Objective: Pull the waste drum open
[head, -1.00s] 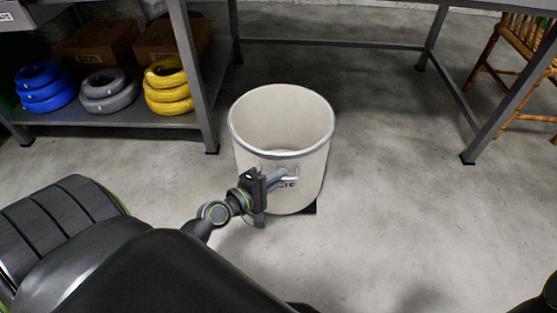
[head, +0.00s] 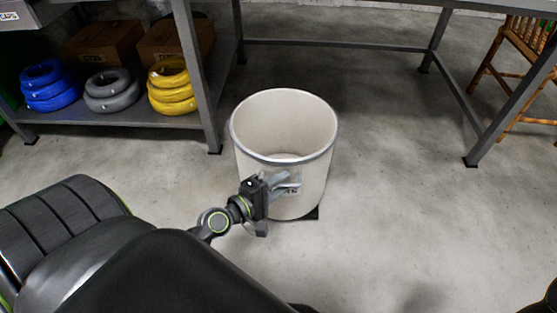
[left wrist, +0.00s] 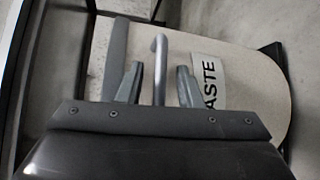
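The waste drum (head: 257,162) is a cream, open-topped round bin with a grey rim, standing upright on the floor in the head view. Its side shows in the left wrist view (left wrist: 255,90) with a "WASTE" label (left wrist: 209,82). A grey bar handle (left wrist: 160,65) sticks out beside the label. My left gripper (head: 286,185) is at the drum's front side. In the left wrist view its two fingers (left wrist: 159,82) are apart, one on each side of the handle, with gaps visible. My right gripper is not in view.
A shelf (head: 130,116) at the left holds blue (head: 50,88), grey (head: 112,92) and yellow (head: 172,90) coils and cardboard boxes (head: 106,45). A table leg (head: 500,115) and wooden chair (head: 510,60) stand at the right. The floor (head: 410,200) right of the drum is clear.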

